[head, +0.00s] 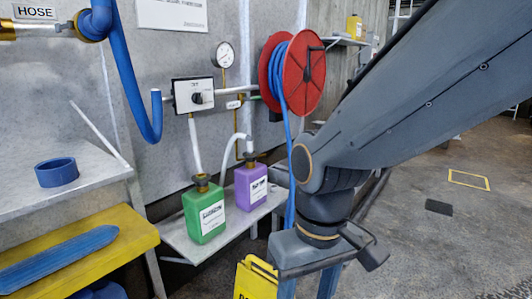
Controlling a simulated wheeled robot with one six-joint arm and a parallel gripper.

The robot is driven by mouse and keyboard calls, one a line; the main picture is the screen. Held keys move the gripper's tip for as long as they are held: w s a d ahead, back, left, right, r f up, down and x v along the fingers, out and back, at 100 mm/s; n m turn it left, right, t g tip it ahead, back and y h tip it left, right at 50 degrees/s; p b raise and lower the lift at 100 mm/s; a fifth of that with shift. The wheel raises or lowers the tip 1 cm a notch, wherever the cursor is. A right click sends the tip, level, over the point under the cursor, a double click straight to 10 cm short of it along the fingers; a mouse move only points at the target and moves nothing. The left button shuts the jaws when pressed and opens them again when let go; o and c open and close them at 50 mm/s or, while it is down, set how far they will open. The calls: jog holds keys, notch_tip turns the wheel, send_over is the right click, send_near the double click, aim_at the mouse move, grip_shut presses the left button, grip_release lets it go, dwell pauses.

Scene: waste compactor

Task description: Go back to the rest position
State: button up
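My arm reaches in from the upper right and bends down at a dark joint. My gripper (318,262) is at the arm's lower end, near the bottom middle of the head view. It points down, and its lower part is cut off or blends with blue-grey parts there. I cannot tell whether its fingers are apart, and I see nothing held. It is to the right of the purple bottle (251,187) and the green bottle (205,212), apart from both. Both bottles stand upright on a grey shelf (190,246) with hoses in their tops.
A red hose reel (305,72) hangs on the wall behind my arm. A yellow sign (256,279) stands at the bottom, close to my gripper. A grey bench (95,165) with a blue ring (57,172) and a yellow bench (125,232) are at left. Floor at right is mostly open.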

jog(key=d+r+m+p, duration=0.4)
jog(key=d+r+p, duration=0.9)
jog(key=p, duration=1)
jog(key=shift+s+r+h, duration=0.3)
jog(key=shift+s+r, duration=0.05)
jog(key=shift+r, duration=1.15)
